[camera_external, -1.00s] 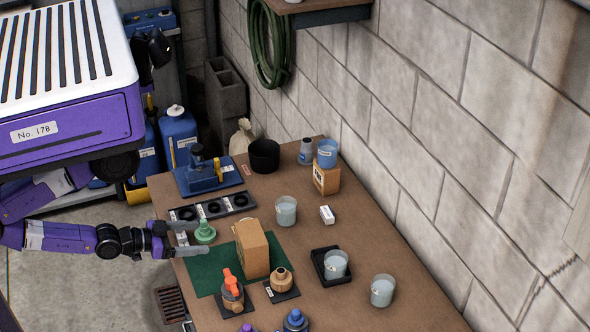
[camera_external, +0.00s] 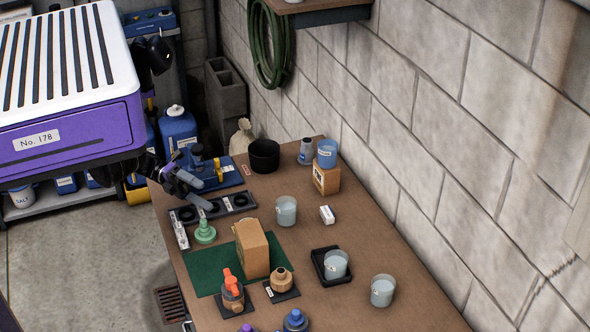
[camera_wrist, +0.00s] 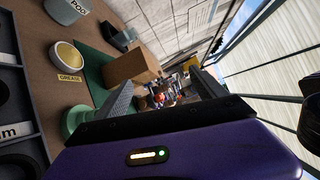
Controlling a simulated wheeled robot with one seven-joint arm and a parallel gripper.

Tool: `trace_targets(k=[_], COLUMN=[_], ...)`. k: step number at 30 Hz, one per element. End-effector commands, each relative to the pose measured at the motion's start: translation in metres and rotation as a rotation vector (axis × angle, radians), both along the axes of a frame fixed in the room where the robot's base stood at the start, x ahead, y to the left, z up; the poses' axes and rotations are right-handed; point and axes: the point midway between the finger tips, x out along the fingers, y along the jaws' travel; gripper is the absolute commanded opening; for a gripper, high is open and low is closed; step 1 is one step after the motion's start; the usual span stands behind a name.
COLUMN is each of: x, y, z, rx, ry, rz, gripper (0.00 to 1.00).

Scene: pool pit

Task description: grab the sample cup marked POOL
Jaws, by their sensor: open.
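The sample cup with POOL on its label (camera_wrist: 66,10) is cut by the top left edge of the wrist view. It appears to be the clear cup with pale liquid (camera_external: 286,211) standing upright near the middle of the table, beyond the cardboard box. In the external view its label is too small to read. My gripper (camera_external: 198,191) is open and empty above the table's left side, near the black strip with round holes. Its fingers also show in the wrist view (camera_wrist: 166,84), apart from the cup.
A cardboard box (camera_external: 254,250) stands on a green mat (camera_external: 205,268). A green knobbed object (camera_external: 204,232) sits nearby. Similar cups stand in a black tray (camera_external: 336,265), on the right (camera_external: 383,291) and on a small box (camera_external: 327,153). A block wall runs behind the table.

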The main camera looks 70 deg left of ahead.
Motion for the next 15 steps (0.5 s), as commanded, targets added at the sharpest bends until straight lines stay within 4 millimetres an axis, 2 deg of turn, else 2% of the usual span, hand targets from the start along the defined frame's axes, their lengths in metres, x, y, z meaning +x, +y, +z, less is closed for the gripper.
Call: trace_targets(k=[1, 3, 10, 12, 15], x=[0.014, 0.028, 0.061, 0.077, 0.113], y=[0.004, 0.007, 0.010, 0.012, 0.010], z=[0.007, 0.020, 0.052, 0.048, 0.025], rx=[0.045, 0.095, 0.176, 0.237, 0.367], ry=[-0.086, -0.206, -0.502, -0.577, -0.683], rz=[-0.077, -0.172, -0.385, -0.409, -0.409], gripper=[0.81, 0.81, 0.81, 0.81, 0.81])
